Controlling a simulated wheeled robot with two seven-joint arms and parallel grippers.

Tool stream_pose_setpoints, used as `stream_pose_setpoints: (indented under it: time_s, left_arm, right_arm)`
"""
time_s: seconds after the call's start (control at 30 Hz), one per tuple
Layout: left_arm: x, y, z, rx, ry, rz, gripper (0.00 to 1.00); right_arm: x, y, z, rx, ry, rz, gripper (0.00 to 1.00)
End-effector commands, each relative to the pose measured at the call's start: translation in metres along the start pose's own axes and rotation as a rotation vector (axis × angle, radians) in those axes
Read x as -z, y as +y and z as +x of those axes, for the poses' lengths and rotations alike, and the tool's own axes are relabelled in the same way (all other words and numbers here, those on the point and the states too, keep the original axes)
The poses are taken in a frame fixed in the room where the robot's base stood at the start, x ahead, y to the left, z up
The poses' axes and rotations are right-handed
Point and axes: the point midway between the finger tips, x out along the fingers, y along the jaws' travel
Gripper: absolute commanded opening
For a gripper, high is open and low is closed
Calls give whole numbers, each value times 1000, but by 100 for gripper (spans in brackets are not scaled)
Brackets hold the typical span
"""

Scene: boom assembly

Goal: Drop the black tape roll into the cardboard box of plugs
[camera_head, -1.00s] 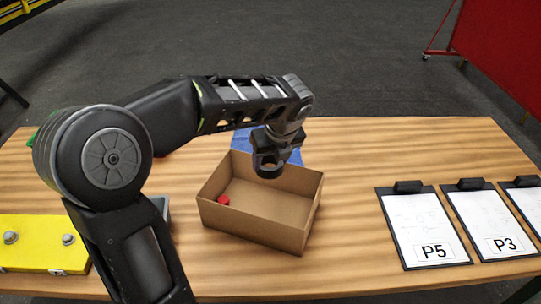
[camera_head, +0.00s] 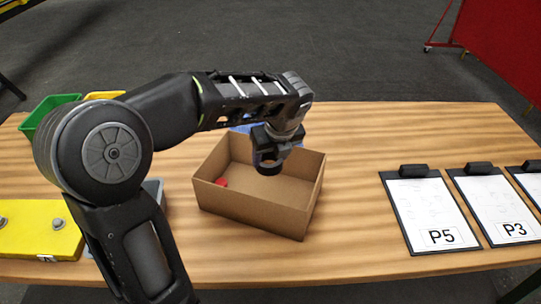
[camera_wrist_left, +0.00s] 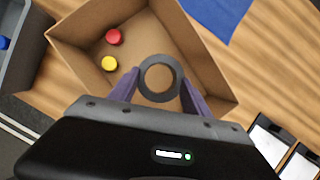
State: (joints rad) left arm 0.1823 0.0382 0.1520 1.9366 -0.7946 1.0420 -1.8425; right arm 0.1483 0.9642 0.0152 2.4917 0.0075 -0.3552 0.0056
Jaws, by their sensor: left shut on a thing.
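The open cardboard box (camera_head: 262,208) stands on the wooden table in the middle of the head view. A red plug (camera_head: 221,182) lies inside it; the left wrist view shows the red plug (camera_wrist_left: 113,37) and a yellow plug (camera_wrist_left: 109,63) on the box floor. My left gripper (camera_head: 268,158) is above the box, pointing down, shut on the black tape roll (camera_wrist_left: 160,78). In the left wrist view the roll shows as a dark ring between the two fingers, over the box opening. My right gripper is not in view.
A yellow block with bolts (camera_head: 40,230) and a grey bin (camera_head: 153,192) are at the left. A green bin (camera_head: 48,108) is behind my left arm. Clipboards (camera_head: 432,212) lie at the right. A blue cloth (camera_wrist_left: 216,14) lies beyond the box.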

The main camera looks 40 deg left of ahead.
Motion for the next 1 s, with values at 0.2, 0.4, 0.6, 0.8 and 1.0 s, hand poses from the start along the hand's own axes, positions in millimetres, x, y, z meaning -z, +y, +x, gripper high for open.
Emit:
stream_pose_setpoints:
  time_s: [0.2,0.4,0.6,0.8,1.0]
  left_arm:
    - [0,0,0,0,0,0,67]
    - [0,0,0,0,0,0,81]
    - [0,0,0,0,0,0,81]
    - [-1,0,-10,2,-3,-1,81]
    - [-1,-1,-40,3,-4,-1,81]
  right_arm:
    - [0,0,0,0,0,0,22]
    - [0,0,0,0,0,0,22]
    - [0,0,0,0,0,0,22]
    - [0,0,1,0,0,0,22]
    - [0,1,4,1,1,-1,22]
